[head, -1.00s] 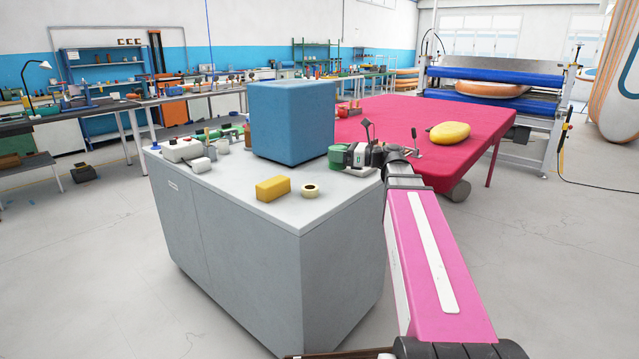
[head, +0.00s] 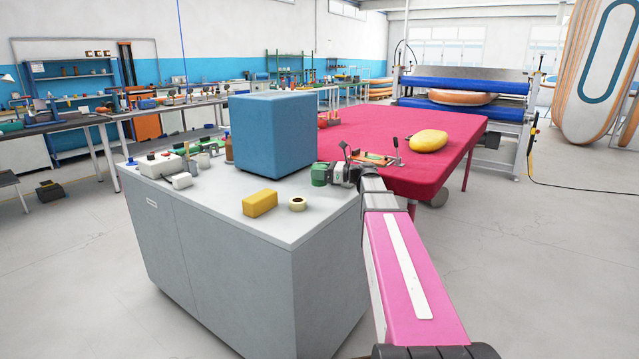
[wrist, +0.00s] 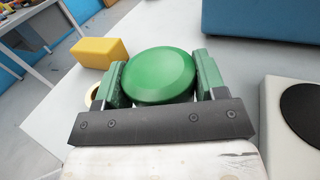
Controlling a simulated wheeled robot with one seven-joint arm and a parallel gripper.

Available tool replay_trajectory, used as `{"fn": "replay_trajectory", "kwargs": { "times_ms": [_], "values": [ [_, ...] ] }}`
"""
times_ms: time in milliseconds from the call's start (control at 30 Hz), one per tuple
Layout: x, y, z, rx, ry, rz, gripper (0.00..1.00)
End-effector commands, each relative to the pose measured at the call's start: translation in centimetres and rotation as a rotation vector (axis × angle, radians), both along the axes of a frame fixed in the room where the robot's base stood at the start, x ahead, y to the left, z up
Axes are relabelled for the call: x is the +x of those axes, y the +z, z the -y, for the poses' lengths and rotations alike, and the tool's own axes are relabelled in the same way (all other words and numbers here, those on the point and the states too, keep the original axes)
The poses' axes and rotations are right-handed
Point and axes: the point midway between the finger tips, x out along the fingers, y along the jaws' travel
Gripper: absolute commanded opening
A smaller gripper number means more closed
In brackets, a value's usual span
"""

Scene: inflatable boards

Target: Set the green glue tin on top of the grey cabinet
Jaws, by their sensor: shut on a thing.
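The green glue tin (wrist: 160,76) is between the two green-padded fingers of my gripper (wrist: 162,82), its round lid facing the wrist camera. My gripper (head: 330,174) is shut on it. In the head view the tin (head: 319,174) shows at the right end of the grey cabinet (head: 215,207), beside the blue box's right face. I cannot tell whether the tin's base touches the cabinet top; its lower part is hidden in the wrist view.
A blue box (head: 273,137), a yellow block (head: 260,203) and a tape roll (head: 298,204) stand on the cabinet. A white block with a black disc (wrist: 298,112) is right of my gripper. A red table (head: 440,160) stands behind.

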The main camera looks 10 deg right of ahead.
Motion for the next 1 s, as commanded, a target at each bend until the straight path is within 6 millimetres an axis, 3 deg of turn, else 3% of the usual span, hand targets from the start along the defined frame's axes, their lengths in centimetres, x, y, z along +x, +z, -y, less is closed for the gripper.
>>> {"fn": "replay_trajectory", "kwargs": {
  "times_ms": [233,500,900,933,1000],
  "values": [
    [0.4,-1.2,0.2,0.002,0.0,0.0,0.27],
    [0.4,-4.2,0.2,0.003,0.0,-0.001,0.27],
    [0.4,-4.6,0.2,0.002,-0.001,0.001,0.27],
    [0.4,-4.6,0.2,0.001,-0.001,0.0,0.74],
    [0.4,-4.6,0.2,0.001,-0.001,0.0,0.9]
  ]
}}
